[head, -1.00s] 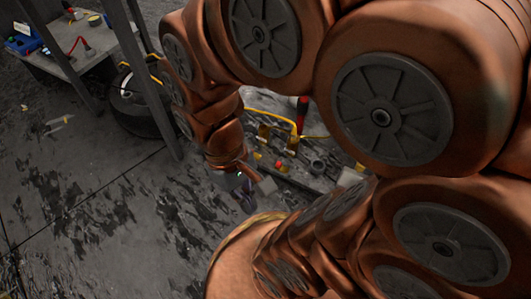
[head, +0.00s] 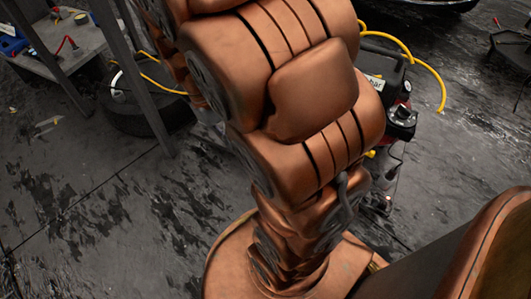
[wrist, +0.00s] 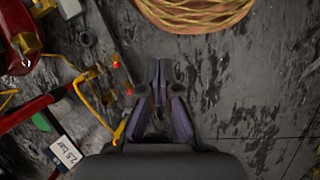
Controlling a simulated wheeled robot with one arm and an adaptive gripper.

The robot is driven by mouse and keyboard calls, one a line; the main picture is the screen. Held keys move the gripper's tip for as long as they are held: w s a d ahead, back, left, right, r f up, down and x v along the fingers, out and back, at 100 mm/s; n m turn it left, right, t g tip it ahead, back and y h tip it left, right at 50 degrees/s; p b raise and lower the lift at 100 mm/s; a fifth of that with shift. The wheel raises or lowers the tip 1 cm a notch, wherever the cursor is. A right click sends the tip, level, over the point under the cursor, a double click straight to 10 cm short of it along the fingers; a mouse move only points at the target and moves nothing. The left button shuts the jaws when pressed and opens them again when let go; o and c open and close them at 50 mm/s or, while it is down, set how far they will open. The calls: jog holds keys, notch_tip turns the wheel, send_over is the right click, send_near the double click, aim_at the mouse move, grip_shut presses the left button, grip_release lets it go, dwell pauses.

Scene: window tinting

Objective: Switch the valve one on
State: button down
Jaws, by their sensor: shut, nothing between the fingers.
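My gripper (wrist: 160,80) shows in the wrist view, with its two purple-grey fingers together at the tips and nothing between them. It points down over the dark, stained floor. In the head view my arm covers the middle and hides the gripper. No valve is clearly marked as valve one in either view. At the left of the wrist view are a brass fitting (wrist: 27,42) on a red body, small red-tipped parts and a label (wrist: 66,152) reading 2.5 bar. The fingers are to the right of these, apart from them in the picture.
In the head view a dark machine (head: 402,118) with a label partly reading "bar" stands right of my arm, with a yellow hose (head: 440,85) behind it. A workbench (head: 75,45) and a tyre (head: 130,105) are at the upper left. The lower-left floor is clear.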

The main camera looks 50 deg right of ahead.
jog(key=w+d+f+n+g+h, duration=0.1)
jog(key=w+d+f, duration=1.3)
jog(key=d, duration=0.2)
jog(key=w+d+f+n, duration=0.1)
jog(key=w+d+f, duration=0.1)
jog(key=f, duration=0.8)
jog(key=w+d+f+n, duration=0.2)
jog(key=d+f, duration=0.2)
jog(key=f, duration=0.5)
jog(key=shift+w+f+y, duration=0.35)
jog(key=shift+w+y, duration=0.05)
jog(key=shift+d, duration=0.1)
jog(key=b+x, duration=0.4)
jog(key=x, duration=0.6)
jog(key=shift+w+f, duration=0.1)
jog(key=shift+f, duration=0.15)
jog(key=shift+s+d+r+b, duration=0.1)
jog(key=shift+s+d+b, duration=0.1)
jog(key=shift+s, duration=0.4)
jog(key=shift+s+d+r+b, duration=0.1)
jog(key=shift+s+d+b, duration=0.1)
jog(key=shift+s, duration=0.4)
jog(key=shift+s+d+r+b, duration=0.1)
jog(key=shift+s+d+b, duration=0.1)
jog(key=shift+s, duration=0.4)
